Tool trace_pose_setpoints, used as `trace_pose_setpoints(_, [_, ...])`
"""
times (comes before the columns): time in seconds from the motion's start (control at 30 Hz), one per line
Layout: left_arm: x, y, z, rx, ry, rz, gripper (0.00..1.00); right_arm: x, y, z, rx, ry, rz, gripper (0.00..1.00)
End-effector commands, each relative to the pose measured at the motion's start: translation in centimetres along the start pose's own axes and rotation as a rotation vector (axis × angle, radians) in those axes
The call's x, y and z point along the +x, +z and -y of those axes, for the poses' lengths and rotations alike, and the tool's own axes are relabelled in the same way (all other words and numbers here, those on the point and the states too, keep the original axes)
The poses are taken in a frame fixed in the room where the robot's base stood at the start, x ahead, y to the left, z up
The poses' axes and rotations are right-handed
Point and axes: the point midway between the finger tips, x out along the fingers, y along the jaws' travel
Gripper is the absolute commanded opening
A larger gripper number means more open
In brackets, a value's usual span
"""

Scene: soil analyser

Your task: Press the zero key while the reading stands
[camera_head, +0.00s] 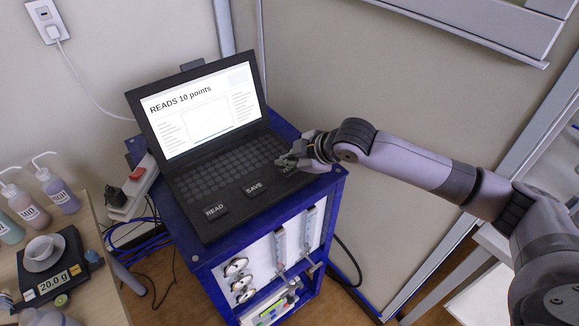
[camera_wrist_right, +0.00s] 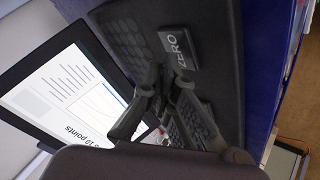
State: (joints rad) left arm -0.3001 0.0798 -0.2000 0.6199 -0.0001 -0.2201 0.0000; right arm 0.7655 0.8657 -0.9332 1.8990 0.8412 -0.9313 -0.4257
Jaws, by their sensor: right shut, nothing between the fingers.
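The ZERO key (camera_wrist_right: 178,47) is a dark raised block on the laptop deck, seen whole in the right wrist view. In the head view my right gripper covers most of it. My right gripper (camera_head: 284,160) is shut and empty, low over the deck's right side. In the right wrist view its fingertips (camera_wrist_right: 168,76) are close beside the key's edge; I cannot tell whether they touch it. The laptop screen (camera_head: 203,108) reads "READS 10 points" above a plot. The READ key (camera_head: 215,211) and SAVE key (camera_head: 254,189) lie along the front edge.
The laptop stands on a blue-framed cart (camera_head: 205,252) with gauges and tubes in front. At left, a table holds a scale (camera_head: 55,270) reading 20.0 g with a white cup (camera_head: 40,250), and several wash bottles (camera_head: 57,188). Cables hang behind the cart.

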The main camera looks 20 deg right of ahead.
Motion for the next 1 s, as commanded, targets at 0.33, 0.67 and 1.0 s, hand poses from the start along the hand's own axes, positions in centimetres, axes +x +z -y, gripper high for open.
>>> trace_pose_setpoints(0.33, [0.03, -0.01, -0.02, 0.000, 0.000, 0.000, 0.40, 0.07, 0.06, 0.05, 0.000, 0.000, 0.000, 0.00])
trace_pose_setpoints(0.67, [0.07, -0.02, -0.02, 0.000, 0.000, 0.000, 0.40, 0.35, 0.27, 0.25, 0.000, -0.001, 0.001, 0.00])
trace_pose_setpoints(1.0, [0.11, -0.02, -0.02, 0.000, 0.000, -0.001, 0.40, 0.66, 0.52, 0.51, 0.000, -0.001, 0.002, 0.00])
